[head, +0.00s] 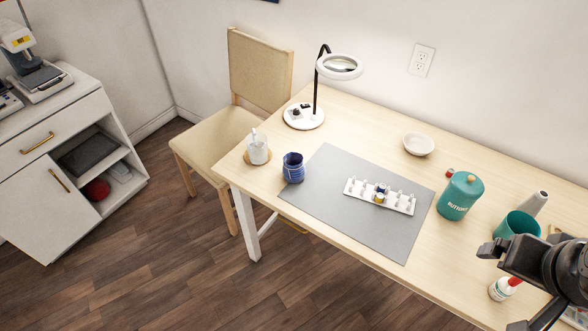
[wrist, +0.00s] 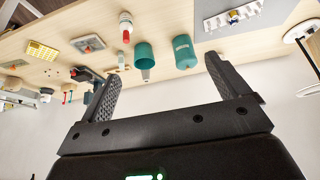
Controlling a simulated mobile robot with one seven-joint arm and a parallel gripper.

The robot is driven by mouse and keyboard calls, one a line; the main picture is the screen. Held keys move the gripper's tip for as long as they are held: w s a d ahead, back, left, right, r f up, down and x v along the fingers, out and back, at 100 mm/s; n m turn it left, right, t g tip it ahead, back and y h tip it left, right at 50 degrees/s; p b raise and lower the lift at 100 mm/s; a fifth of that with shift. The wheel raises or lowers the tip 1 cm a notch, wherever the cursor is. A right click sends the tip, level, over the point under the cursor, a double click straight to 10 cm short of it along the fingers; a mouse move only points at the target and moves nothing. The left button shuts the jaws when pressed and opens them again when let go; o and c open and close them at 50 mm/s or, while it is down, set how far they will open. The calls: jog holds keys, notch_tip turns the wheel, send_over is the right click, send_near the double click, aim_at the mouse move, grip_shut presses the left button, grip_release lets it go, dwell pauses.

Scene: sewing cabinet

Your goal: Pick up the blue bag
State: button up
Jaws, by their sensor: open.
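The blue bag (head: 293,168) is a small dark blue pouch with an open top. It stands upright on the wooden table, at the left edge of the grey mat (head: 335,219). My gripper (head: 503,288) is at the lower right of the head view, above the table's right part and far from the bag. In the wrist view my gripper (wrist: 162,67) has its two fingers wide apart with nothing between them. The bag does not show in the wrist view.
A white rack (head: 362,198) with spools lies on the mat. A white cup (head: 258,150) stands close left of the bag, and a lamp (head: 304,117) behind it. A teal canister (head: 460,196), teal cup (head: 515,225) and red-tipped bottle (head: 500,290) stand nearer my gripper. The mat's front is clear.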

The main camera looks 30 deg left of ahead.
jog(key=w+a+g+y, duration=0.1)
jog(key=w+a, duration=0.7)
jog(key=w, duration=0.4)
jog(key=n, duration=0.4)
send_over(291, 158)
jog(key=s+d, duration=0.3)
jog(key=s, duration=0.1)
notch_tip(291, 158, down, 26)
jog(key=shift+a+r, duration=0.15)
jog(key=shift+r, duration=0.05)
jog(key=shift+x, duration=2.95)
jog(key=shift+c, duration=0.2)
